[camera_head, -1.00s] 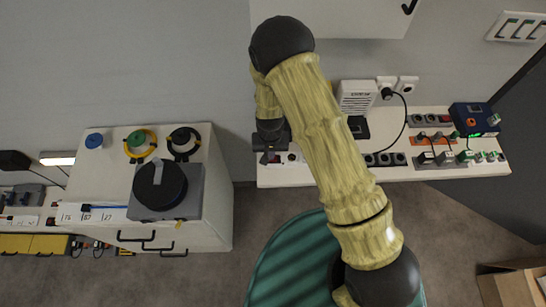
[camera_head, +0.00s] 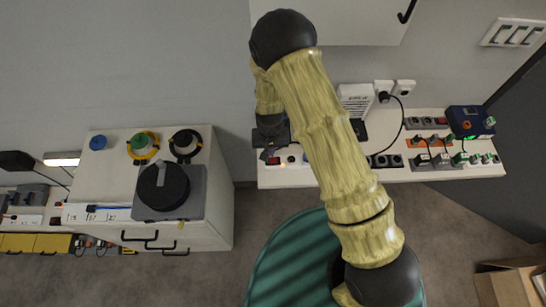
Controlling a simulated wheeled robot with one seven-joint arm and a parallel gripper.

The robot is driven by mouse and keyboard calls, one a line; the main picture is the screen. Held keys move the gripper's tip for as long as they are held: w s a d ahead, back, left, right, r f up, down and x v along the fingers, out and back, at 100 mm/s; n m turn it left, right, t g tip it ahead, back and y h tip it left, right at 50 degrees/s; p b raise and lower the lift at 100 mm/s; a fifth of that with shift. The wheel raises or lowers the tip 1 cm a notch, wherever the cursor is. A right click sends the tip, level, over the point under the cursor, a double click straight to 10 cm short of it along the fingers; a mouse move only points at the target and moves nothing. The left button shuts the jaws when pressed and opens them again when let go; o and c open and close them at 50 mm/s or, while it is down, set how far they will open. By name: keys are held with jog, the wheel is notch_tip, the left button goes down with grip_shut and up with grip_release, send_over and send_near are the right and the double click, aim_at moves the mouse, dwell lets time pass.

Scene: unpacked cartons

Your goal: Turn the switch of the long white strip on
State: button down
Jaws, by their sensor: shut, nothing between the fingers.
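A white strip (camera_head: 291,161) lies on the left end of the white shelf, with a small red switch (camera_head: 273,161) at its left end. The red part looks bright, but I cannot tell its switch position. The arm hides the strip's right part. My gripper (camera_head: 265,154) is dark, shut and empty. It hangs just behind and left of the red switch, and I cannot tell whether it touches it. Another white strip (camera_head: 25,221) lies at the far left.
The white shelf (camera_head: 440,174) also carries dark socket strips (camera_head: 385,160), a blue device (camera_head: 468,121) and plugs at the right. A white box (camera_head: 355,99) stands behind the arm. A cabinet (camera_head: 110,178) with coloured reels stands left. A teal round surface (camera_head: 290,262) is below.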

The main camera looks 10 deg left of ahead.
notch_tip(320, 180, up, 3)
jog(key=shift+f+p, duration=0.15)
jog(key=shift+p, duration=0.6)
jog(key=w+d+r+m+t+b, duration=0.1)
jog(key=w+d+r, duration=0.1)
jog(key=d+r, duration=1.15)
jog(key=s+d+r+m+t+b, duration=0.1)
jog(key=s+d+r, duration=0.8)
jog(key=d+r, duration=0.2)
jog(key=shift+s+d+r+m+t, duration=0.15)
jog(key=shift+d+m+t, duration=0.15)
jog(key=shift+d, duration=0.25)
